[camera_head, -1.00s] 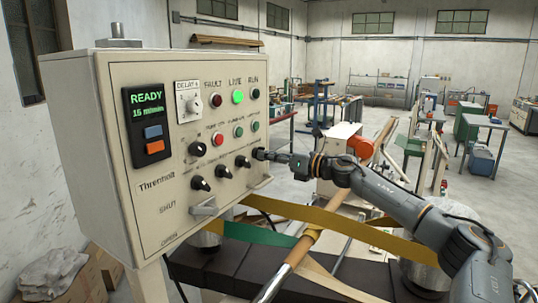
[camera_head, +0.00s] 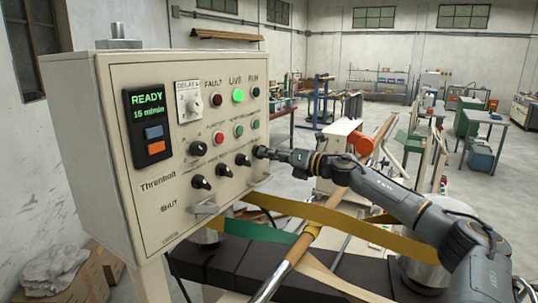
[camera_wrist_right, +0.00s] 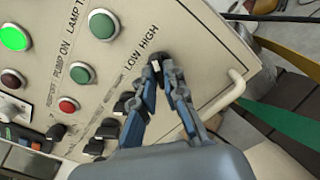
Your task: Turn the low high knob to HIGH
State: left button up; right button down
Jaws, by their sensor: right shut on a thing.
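The low high knob (camera_wrist_right: 156,65) is a small dark knob below the printed LOW HIGH label (camera_wrist_right: 141,46) in the right wrist view. My right gripper (camera_wrist_right: 158,72) has its fingertips closed around it. In the head view my right gripper (camera_head: 261,152) reaches the right edge of the cream control panel (camera_head: 162,207), and its fingers hide most of the knob. I cannot tell which setting the knob points to. My left gripper is in neither view.
Other black knobs (camera_head: 242,160) sit close to the left of my right gripper. Several lamps and buttons, including a lit green lamp (camera_head: 238,95), are above. A pale handle (camera_wrist_right: 237,87) stands out at the panel edge. Yellow and green strips (camera_head: 255,230) run below my arm.

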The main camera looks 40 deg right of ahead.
jog(key=c, duration=1.4)
grip_release()
send_near(254, 117)
jog(key=x, duration=0.5)
